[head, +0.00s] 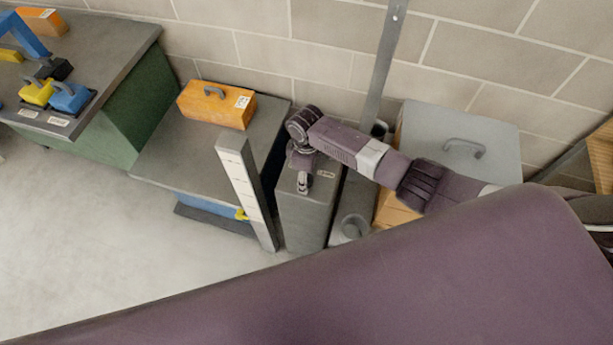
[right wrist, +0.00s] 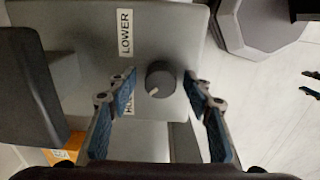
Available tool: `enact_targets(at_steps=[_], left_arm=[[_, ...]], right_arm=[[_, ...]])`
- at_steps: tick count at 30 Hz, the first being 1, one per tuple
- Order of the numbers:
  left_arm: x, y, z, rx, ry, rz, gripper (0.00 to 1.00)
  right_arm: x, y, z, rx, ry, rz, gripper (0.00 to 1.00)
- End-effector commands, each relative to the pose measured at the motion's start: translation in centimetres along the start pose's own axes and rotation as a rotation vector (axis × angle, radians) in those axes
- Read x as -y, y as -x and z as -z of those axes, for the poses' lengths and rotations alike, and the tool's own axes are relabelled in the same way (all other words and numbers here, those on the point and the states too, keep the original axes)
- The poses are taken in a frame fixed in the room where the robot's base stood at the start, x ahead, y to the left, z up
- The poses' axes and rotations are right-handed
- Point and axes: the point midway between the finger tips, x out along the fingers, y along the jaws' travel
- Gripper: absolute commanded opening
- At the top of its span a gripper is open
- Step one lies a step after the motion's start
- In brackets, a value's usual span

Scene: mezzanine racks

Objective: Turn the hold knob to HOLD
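The hold knob (right wrist: 160,78) is a small dark round knob on a grey panel (right wrist: 180,30) in the right wrist view. Its white pointer mark points down and to the left, toward a label beginning with H (right wrist: 130,103) that a finger partly hides. A LOWER label (right wrist: 125,33) is above it at the upper left. My right gripper (right wrist: 160,82) is open, with one finger on each side of the knob and visible gaps between. In the head view my right gripper (head: 303,182) points down over the grey pedestal (head: 306,215) and hides the knob. My left gripper is not in view.
A pale upright post (head: 246,190) stands close left of the pedestal. An orange toolbox (head: 216,105) sits on a low grey-topped bench. A grey-lidded box with a handle (head: 463,150) is at the right, by the wall. Open floor (head: 90,230) lies at the left.

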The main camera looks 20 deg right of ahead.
Motion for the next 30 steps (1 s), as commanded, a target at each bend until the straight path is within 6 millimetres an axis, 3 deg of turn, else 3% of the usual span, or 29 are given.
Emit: enact_targets(at_steps=[7,11,24,30], left_arm=[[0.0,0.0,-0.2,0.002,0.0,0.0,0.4],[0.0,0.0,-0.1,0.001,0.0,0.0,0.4],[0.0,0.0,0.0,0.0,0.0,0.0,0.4],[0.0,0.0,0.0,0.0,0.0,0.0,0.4]], right_arm=[[0.0,0.1,-0.1,0.001,-0.001,0.001,0.46],[0.0,1.2,0.0,0.0,0.0,0.0,0.46],[0.0,9.5,0.0,-0.002,0.001,-0.001,0.46],[0.0,11.6,0.0,0.0,0.0,-0.001,0.46]])
